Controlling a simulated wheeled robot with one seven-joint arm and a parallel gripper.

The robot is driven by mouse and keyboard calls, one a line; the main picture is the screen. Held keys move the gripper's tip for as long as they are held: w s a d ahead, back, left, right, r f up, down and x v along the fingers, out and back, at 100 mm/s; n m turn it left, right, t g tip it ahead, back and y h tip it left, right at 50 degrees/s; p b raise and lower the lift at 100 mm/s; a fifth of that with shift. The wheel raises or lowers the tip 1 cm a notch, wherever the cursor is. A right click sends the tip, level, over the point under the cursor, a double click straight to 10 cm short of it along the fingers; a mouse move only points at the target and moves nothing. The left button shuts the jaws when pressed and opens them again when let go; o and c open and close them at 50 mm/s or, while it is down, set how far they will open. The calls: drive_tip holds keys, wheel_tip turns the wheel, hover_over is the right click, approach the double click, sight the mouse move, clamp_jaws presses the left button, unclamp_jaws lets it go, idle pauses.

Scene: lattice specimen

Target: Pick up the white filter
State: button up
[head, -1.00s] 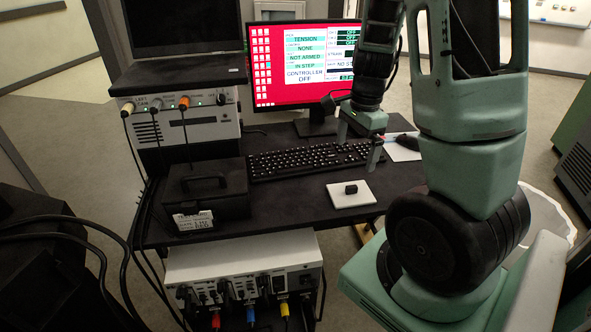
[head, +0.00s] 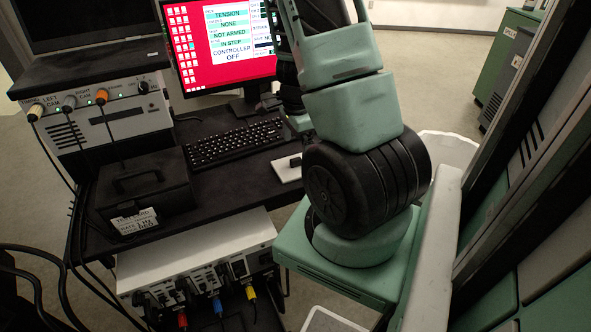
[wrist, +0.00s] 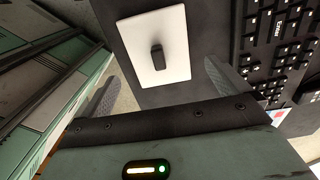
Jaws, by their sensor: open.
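A white square plate with a small black block standing on its middle lies flat on the dark desk; I take this plate to be the white filter (wrist: 170,72). In the head view the white filter (head: 284,172) is partly hidden behind my arm. In the wrist view my gripper (wrist: 163,72) is open, with one finger on each side of the lower part of the picture. The plate lies beyond the fingertips and between their lines, with nothing held. In the head view my gripper is mostly hidden behind my arm.
A black keyboard (head: 236,143) lies close to the plate. A black box with a handle (head: 145,185), a monitor (head: 222,42) and a controller unit (head: 110,112) stand on the desk. A cabled white unit (head: 195,262) sits below. Green cabinets (head: 520,60) stand to the right.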

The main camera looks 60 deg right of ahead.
sight(296, 159)
drive_tip(key=shift+a+f+b, duration=0.15)
drive_tip(key=shift+f+b, duration=0.5)
drive_tip(key=shift+f, duration=2.1)
drive_tip(key=c, duration=0.8)
